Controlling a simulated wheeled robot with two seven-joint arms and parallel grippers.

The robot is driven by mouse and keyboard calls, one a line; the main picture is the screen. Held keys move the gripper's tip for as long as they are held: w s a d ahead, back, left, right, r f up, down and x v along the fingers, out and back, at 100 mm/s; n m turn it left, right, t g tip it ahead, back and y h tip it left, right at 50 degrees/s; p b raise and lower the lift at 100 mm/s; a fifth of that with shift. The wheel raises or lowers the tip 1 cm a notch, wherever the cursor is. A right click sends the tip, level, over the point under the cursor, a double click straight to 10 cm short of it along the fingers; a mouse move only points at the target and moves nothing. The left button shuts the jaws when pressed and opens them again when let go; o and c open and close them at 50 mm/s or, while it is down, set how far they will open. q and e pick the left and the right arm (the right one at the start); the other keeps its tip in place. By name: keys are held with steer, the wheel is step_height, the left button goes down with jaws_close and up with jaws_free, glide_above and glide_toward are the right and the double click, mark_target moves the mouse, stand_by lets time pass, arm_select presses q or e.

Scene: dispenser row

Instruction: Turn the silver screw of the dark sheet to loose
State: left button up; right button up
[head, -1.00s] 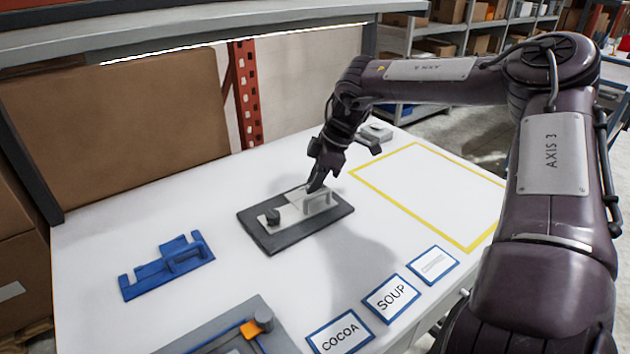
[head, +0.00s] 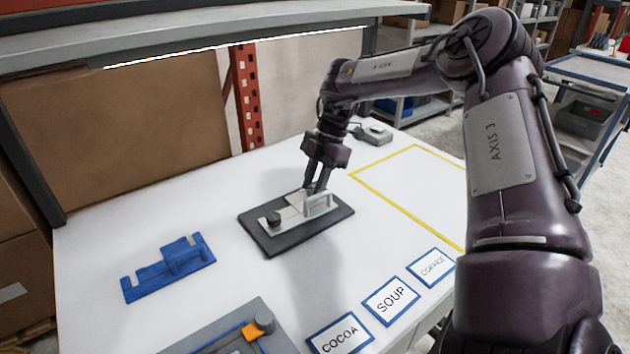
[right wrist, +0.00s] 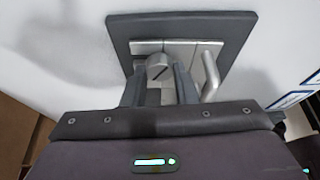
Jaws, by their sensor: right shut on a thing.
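The fingers hide the screw in the head view. The left gripper is not in view.
A blue bracket-shaped piece (head: 168,270) lies to the left. A grey sheet with an orange part (head: 252,331) is at the front edge. Cards for COCOA (head: 340,338), SOUP (head: 391,299) and COFFEE (head: 433,267) line the right front. The yellow-outlined area (head: 410,190) is clear.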

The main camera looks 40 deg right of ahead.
steer(key=shift+s+f, duration=0.1)
steer(key=shift+f, duration=0.05)
steer(key=o, duration=1)
steer(key=shift+d+r, duration=0.1)
steer(key=shift+r, duration=0.15)
steer(key=v, duration=0.7)
steer(key=shift+d+r, duration=0.1)
